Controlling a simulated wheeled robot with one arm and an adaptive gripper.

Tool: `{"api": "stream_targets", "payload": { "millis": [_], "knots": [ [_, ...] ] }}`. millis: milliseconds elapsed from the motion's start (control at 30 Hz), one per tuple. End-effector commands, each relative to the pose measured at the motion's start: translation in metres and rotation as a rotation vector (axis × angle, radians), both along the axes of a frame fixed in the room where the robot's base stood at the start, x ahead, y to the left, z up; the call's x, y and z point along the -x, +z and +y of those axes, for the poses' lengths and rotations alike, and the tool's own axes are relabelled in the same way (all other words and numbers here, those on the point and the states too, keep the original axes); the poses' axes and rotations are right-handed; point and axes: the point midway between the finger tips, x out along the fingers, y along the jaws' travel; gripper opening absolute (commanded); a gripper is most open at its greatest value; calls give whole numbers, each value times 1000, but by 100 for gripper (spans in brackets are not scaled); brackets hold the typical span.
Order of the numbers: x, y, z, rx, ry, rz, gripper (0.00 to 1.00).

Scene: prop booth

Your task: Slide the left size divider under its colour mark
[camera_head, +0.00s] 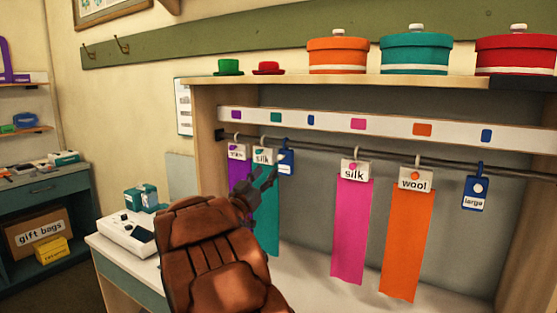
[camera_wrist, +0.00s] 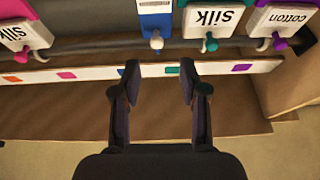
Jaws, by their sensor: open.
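The left size divider (camera_head: 286,164) is a blue tag with a white label, hanging on the dark rail (camera_head: 330,150) close beside the teal silk sample's tag. In the wrist view, which is upside down, the divider (camera_wrist: 156,20) hangs at the top centre with a pale knob. Its blue colour mark (camera_head: 311,119) is on the white strip, to the right of the divider in the head view. My gripper (camera_head: 264,177) is open and empty in front of the teal sample. In the wrist view its fingers (camera_wrist: 160,70) are apart, short of the divider.
Purple (camera_head: 235,170), teal (camera_head: 266,215), pink (camera_head: 351,225) and orange (camera_head: 407,240) fabric samples hang on the rail. A blue "large" divider (camera_head: 474,193) hangs at the right. The rail is free between the left divider and the pink silk tag. Hat boxes (camera_head: 416,55) stand on top.

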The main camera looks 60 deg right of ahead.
Motion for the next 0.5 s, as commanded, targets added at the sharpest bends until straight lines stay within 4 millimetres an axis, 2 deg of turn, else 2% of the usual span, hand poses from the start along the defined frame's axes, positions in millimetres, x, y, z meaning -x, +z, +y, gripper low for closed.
{"api": "stream_targets", "payload": {
  "millis": [233,500],
  "knots": [
    [5,10,-16,12,-20,-1,43],
    [3,23,-50,11,-18,-1,43]
  ]
}}
